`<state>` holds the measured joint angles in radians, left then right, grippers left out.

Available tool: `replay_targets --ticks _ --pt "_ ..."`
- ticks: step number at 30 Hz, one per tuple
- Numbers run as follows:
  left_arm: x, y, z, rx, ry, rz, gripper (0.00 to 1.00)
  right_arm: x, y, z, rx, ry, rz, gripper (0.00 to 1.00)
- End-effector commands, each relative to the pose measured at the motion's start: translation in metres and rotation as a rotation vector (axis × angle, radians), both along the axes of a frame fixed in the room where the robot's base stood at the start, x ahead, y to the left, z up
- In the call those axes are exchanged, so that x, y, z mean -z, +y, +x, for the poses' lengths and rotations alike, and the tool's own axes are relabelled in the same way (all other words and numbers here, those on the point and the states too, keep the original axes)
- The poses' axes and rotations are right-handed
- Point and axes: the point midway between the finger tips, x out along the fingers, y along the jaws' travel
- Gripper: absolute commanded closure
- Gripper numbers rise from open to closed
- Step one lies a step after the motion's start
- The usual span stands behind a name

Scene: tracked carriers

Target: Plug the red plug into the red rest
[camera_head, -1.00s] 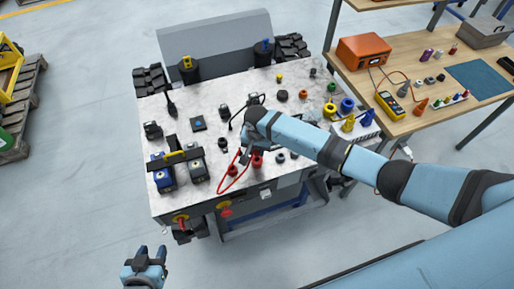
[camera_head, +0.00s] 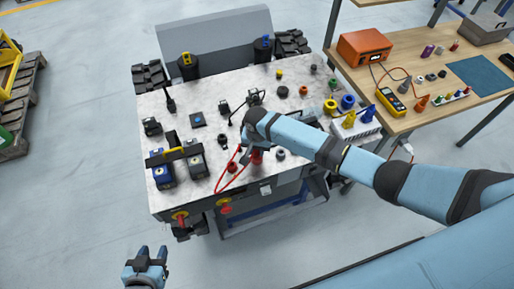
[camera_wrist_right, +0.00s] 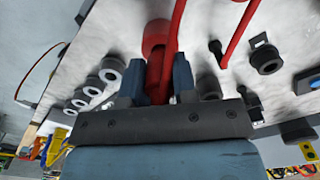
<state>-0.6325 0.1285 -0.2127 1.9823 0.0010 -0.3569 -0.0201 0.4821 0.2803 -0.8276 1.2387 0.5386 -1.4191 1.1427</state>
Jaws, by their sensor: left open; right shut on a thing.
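My right gripper (camera_wrist_right: 156,85) is shut on the red plug (camera_wrist_right: 158,92), which has a red cable (camera_wrist_right: 174,30). A wider red cylinder (camera_wrist_right: 156,36) lies just beyond the fingertips; I cannot tell whether it is the rest or whether the plug is seated in it. In the head view my right gripper (camera_head: 249,146) is low over the front of the bench, with a red part (camera_head: 257,157) beside it. Another red round piece (camera_head: 232,167) stands to its left, near the looping cable. My left gripper (camera_head: 151,256) is open and empty, off the bench's front left.
The grey bench top (camera_head: 222,155) holds several dark sockets and a blue-and-grey block pair with a yellow handle (camera_head: 175,153). A wooden table (camera_head: 420,70) stands beyond. Open floor lies at the left.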

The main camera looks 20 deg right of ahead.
Motion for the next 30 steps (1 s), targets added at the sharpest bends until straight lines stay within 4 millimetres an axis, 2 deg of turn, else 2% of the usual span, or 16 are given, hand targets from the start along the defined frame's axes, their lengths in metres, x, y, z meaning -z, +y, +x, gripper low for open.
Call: replay_targets --ticks 17,18,21,30 --pt "0.002 0.000 0.008 0.000 -0.015 0.000 0.57 0.015 0.001 0.000 -0.001 0.000 0.001 0.96" --pt "0.002 0.000 0.008 0.000 -0.014 0.000 0.57 0.014 0.001 0.000 -0.001 0.000 0.001 0.67" --pt "0.003 0.000 0.007 -0.001 -0.012 0.000 0.57 0.014 0.000 0.000 -0.001 0.000 0.001 0.44" --pt "0.006 0.000 0.001 0.000 -0.002 -0.001 0.57 0.013 0.000 0.000 -0.001 0.000 0.001 0.44"
